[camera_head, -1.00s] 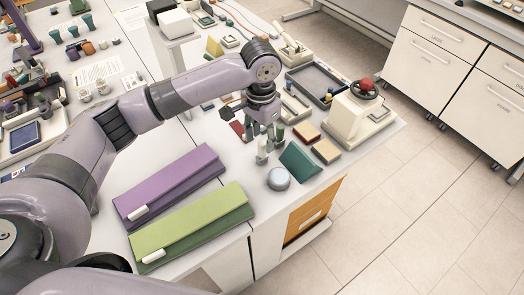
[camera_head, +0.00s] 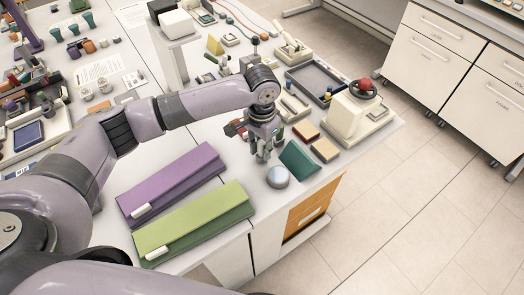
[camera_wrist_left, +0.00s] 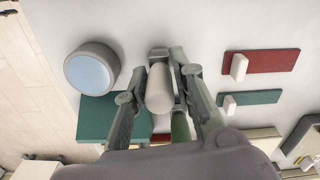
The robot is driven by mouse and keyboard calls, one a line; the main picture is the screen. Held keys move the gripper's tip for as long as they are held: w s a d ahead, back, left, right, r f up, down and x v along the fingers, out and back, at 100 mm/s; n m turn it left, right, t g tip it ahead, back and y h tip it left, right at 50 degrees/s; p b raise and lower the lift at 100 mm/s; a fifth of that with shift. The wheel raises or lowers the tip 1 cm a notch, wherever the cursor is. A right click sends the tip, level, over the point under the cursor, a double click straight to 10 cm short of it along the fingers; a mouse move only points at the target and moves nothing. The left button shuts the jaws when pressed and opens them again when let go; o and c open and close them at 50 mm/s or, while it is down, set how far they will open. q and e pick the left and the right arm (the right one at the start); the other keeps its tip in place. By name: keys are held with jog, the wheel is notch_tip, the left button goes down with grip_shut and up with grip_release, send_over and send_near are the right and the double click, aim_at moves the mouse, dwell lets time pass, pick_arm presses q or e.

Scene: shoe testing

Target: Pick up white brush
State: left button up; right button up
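A white rounded piece (camera_wrist_left: 160,88), which may be the white brush, stands between the fingers of my left gripper (camera_wrist_left: 157,75) in the left wrist view. A green part shows close below it. The fingers are spread around it, with narrow gaps visible at its sides. In the head view, my left gripper (camera_head: 262,150) is low over the white table, and it hides most of the piece. My right gripper is not in view.
A round silver-rimmed disc (camera_head: 278,176) and a dark green wedge (camera_head: 299,160) stand close beside the left gripper. Purple (camera_head: 170,185) and green (camera_head: 193,222) long cases lie nearer. A white device with a red knob (camera_head: 355,112) stands to the right.

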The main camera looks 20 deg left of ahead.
pick_arm(q)
grip_shut()
jog(key=shift+r, duration=0.15)
